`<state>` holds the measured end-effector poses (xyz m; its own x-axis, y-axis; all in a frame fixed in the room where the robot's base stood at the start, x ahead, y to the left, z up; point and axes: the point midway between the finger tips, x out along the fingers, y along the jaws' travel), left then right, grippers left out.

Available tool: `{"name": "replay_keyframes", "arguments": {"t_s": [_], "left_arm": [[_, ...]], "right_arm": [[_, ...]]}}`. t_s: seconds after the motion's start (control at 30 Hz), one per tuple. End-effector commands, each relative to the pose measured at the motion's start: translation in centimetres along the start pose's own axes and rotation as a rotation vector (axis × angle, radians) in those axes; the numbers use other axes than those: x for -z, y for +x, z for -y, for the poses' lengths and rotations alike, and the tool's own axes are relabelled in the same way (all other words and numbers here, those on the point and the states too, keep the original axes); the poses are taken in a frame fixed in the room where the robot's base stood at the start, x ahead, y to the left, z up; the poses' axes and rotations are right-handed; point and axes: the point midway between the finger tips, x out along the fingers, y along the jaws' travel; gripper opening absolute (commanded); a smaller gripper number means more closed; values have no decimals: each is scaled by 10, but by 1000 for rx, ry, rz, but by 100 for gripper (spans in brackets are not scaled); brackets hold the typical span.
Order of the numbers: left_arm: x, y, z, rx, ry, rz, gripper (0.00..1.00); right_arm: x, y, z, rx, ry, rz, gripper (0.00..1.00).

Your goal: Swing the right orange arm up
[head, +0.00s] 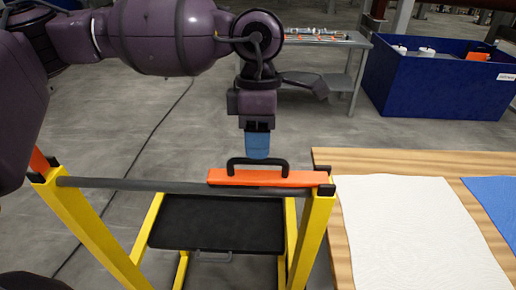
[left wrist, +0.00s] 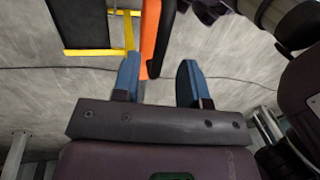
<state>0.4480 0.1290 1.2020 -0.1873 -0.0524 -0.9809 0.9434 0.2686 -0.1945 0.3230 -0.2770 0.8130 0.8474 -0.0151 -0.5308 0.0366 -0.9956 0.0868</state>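The right orange arm (head: 300,178) lies level along the top right of the yellow frame, with a black loop handle (head: 284,162) standing on it. Whether a finger touches the handle cannot be told. My right gripper is not in view.
The yellow frame (head: 318,235) carries a grey bar (head: 130,184) and a black tray (head: 215,222) below. A wooden table (head: 345,240) with a white cloth (head: 415,235) and a blue cloth (head: 498,195) stands at right. A blue bin (head: 435,85) and grey table (head: 350,75) are behind.

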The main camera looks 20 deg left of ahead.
Motion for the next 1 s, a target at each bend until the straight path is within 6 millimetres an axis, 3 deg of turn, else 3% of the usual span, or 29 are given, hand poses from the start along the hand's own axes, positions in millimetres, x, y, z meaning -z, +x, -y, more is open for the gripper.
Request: {"name": "replay_keyframes", "arguments": {"t_s": [0.2, 0.57, 0.83, 1.0], "left_arm": [[0, 21, 0, 2, 1, 0, 40], [0, 25, 0, 1, 0, 1, 40], [0, 25, 0, 1, 0, 1, 2], [0, 25, 0, 1, 0, 1, 0]], "right_arm": [[12, 2, 0, 2, -2, -20, 40], [11, 1, 0, 1, -1, -19, 40], [0, -2, 0, -1, 3, 1, 40], [-1, -3, 0, -1, 4, 4, 40]]}}
